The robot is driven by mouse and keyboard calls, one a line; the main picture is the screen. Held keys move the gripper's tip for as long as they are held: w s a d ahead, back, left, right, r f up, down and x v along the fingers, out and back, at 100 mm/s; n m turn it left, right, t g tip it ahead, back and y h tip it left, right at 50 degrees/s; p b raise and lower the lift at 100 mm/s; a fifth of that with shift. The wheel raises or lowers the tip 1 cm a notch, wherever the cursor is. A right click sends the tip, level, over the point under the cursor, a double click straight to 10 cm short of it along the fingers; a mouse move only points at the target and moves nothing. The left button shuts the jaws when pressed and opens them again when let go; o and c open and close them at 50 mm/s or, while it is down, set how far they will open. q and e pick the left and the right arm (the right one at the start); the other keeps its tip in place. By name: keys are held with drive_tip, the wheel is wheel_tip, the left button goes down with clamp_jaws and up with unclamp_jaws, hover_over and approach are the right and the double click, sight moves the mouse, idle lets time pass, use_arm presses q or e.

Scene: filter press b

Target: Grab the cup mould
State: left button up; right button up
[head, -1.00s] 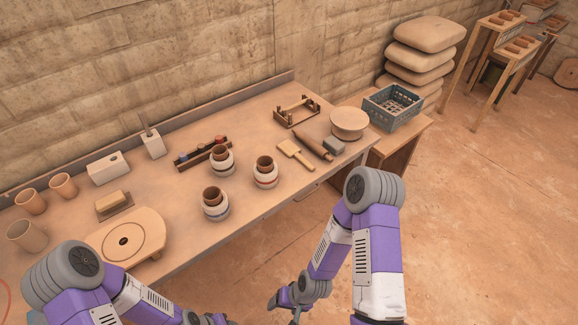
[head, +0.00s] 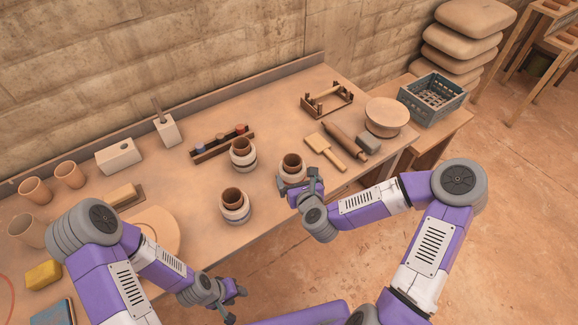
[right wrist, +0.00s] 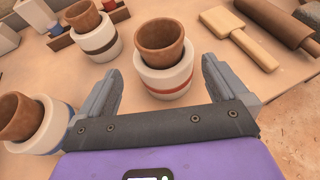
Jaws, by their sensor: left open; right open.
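Three white banded moulds, each with a brown cup in its top, stand upright on the workbench. The right one (head: 291,168) has a red band in the right wrist view (right wrist: 163,75). The back one (head: 243,154) has a brown band in the right wrist view (right wrist: 96,38). The front left one (head: 235,206) has a blue band in the right wrist view (right wrist: 32,122). My right gripper (head: 305,184) is open at the red-banded mould, which shows between and beyond its fingers (right wrist: 160,85). I cannot tell whether they touch. My left gripper (head: 236,300) is open and empty in front of the bench.
A wooden paddle (head: 326,151), rolling pin (head: 346,142) and grey block (head: 369,144) lie right of the moulds. A rack of coloured pots (head: 221,143) stands behind them. A round board (head: 155,232) lies at left. A blue crate (head: 433,98) stands at far right.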

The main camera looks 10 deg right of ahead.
sight(295, 173)
drive_tip(key=x, duration=0.2)
drive_tip(key=b+x, duration=0.1)
drive_tip(key=x, duration=0.1)
drive_tip(key=b+x, duration=0.1)
drive_tip(key=x, duration=0.1)
drive_tip(key=shift+d+f, duration=0.15)
drive_tip(key=shift+f, duration=0.25)
drive_tip(key=shift+w+f, duration=0.1)
drive_tip(key=shift+w, duration=0.3)
drive_tip(key=c, duration=1)
